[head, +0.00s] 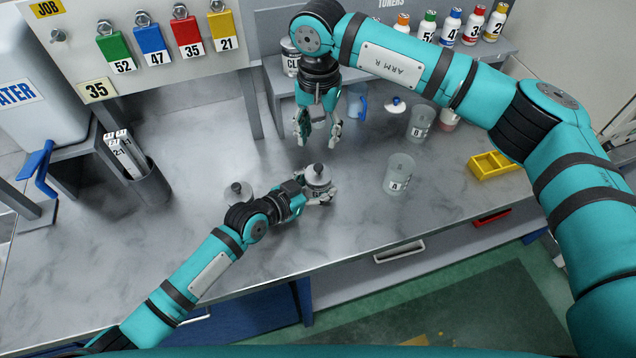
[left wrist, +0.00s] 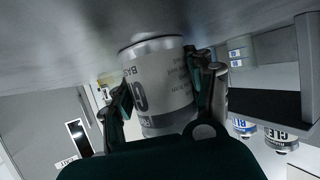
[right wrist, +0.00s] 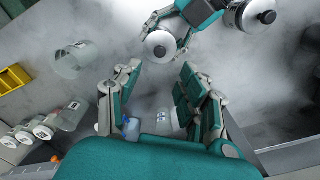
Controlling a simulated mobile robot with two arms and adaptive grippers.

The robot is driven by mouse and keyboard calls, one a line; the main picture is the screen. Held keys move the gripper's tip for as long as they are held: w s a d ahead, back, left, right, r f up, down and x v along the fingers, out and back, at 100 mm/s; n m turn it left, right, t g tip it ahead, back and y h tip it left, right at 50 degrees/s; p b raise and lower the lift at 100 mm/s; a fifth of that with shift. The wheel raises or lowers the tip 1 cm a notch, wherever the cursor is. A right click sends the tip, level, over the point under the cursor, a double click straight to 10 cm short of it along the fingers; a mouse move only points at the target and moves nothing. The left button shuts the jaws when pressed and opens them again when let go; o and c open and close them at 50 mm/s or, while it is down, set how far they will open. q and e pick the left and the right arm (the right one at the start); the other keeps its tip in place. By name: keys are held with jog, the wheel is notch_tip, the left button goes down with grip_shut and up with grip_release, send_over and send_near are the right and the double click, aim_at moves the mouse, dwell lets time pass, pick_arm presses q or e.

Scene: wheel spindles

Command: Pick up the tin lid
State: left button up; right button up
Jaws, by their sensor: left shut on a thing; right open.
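A white tin (head: 316,182) stands on the grey bench, its metal lid (head: 317,170) on top with a dark knob. In the right wrist view the lid (right wrist: 157,44) is seen from above, beyond my open fingers. My left gripper (head: 321,190) is shut around the tin's side; the left wrist view shows its fingers on both sides of the labelled tin (left wrist: 160,88). My right gripper (head: 318,137) is open and empty, pointing down behind the tin and apart from the lid. A second lidded tin (head: 238,190) stands left, partly behind my left arm.
Clear cups A (head: 398,172) and B (head: 421,122) stand right of the tin. A yellow tray (head: 494,165) is at the right. A dark holder (head: 150,184) stands left. The front middle bench is clear.

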aim_at(318, 166)
jog(key=o, duration=0.4)
jog(key=shift+m, duration=0.5)
jog(key=shift+o, duration=1.4)
jog(key=shift+s+m+y, duration=0.15)
jog(key=shift+m+y, duration=0.15)
jog(key=shift+m, duration=0.4)
jog(key=shift+o, duration=0.3)
jog(key=m, duration=0.3)
jog(key=shift+s+d+m+y, duration=0.2)
jog(key=shift+d+m+y, duration=0.05)
jog(key=shift+m+y, duration=0.15)
jog(key=f+m, duration=0.3)
jog(key=m, duration=0.1)
jog(key=f+m+y, duration=0.1)
jog(key=f+m, duration=0.3)
jog(key=f+m+t, duration=0.1)
jog(key=f+m, duration=0.2)
jog(key=m, duration=0.1)
jog(key=shift+w+a+f+y, duration=0.2)
jog(key=shift+w+a+y, duration=0.1)
jog(key=shift+w+y, duration=0.1)
